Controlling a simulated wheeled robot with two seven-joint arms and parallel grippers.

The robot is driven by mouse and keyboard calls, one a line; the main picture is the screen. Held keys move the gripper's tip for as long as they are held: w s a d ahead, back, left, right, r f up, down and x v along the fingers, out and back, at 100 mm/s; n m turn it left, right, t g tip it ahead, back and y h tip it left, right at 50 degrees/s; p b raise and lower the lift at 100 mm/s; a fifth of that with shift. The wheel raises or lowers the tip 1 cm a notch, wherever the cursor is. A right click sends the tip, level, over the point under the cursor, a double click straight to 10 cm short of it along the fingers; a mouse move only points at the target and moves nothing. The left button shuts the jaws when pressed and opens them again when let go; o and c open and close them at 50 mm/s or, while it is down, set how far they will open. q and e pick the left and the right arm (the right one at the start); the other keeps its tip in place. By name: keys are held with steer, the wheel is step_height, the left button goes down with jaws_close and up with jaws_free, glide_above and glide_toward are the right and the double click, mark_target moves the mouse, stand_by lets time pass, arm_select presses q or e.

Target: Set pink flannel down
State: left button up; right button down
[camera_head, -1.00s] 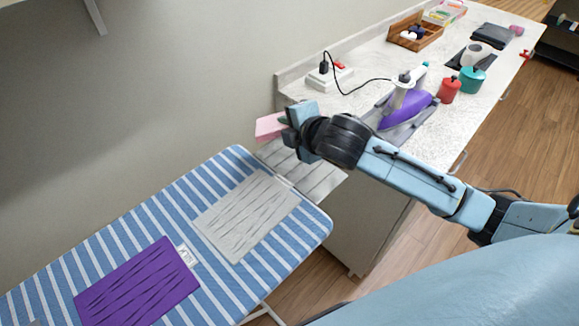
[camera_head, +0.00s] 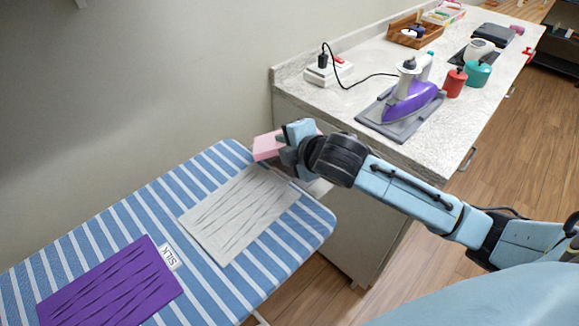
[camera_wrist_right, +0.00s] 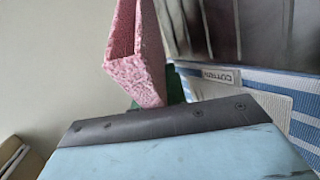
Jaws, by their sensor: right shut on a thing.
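The pink flannel (camera_head: 267,146) is folded and held in my right gripper (camera_head: 287,143). It is at the far right end of the blue-and-white striped ironing board (camera_head: 232,152), close to the wall. In the right wrist view the flannel (camera_wrist_right: 135,55) hangs from the jaws as a folded slab with a fuzzy surface. Whether it touches the board I cannot tell. My left gripper is not in view.
On the board lie a pale grey cloth (camera_head: 235,215) and a purple cloth (camera_head: 110,285) with a SILK label (camera_head: 170,257). The counter (camera_head: 300,85) holds a purple iron (camera_head: 412,100), a socket block (camera_head: 327,70), a red pot (camera_head: 454,82) and a teal pot (camera_head: 477,73).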

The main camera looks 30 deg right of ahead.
steer(key=c, duration=1.6)
jaws_free()
arm_select(q)
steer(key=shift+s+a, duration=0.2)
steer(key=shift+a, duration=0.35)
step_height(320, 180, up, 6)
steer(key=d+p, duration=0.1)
steer(key=p, duration=0.5)
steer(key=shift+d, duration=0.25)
arm_select(e)
steer(key=v, duration=0.8)
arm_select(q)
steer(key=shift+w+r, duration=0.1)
